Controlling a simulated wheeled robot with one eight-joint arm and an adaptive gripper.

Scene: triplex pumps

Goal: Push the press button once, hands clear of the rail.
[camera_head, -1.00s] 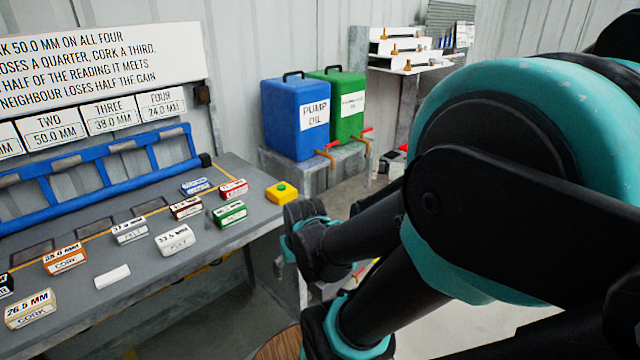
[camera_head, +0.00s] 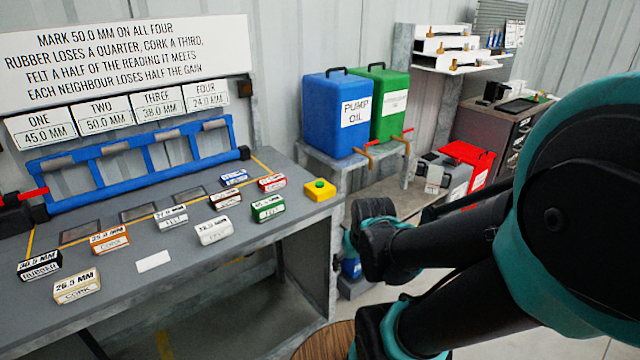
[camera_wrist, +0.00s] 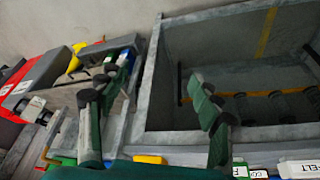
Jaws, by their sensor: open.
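A yellow strip, apparently the same box (camera_wrist: 150,159), shows at the bottom of the wrist view, partly hidden. My gripper (camera_wrist: 148,88) is open and empty, its two green fingers spread wide. Its fingertips are not clearly visible in the head view, and I see no contact with the button. The blue rail frame (camera_head: 130,152) stands at the back of the bench, left of the button.
Labelled blocks, including a green one (camera_head: 268,208) and a white one (camera_head: 214,232), lie left of the button. A blue pump oil can (camera_head: 335,112) and a green can (camera_head: 390,105) stand on a stand behind. A red box (camera_head: 468,165) is farther right.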

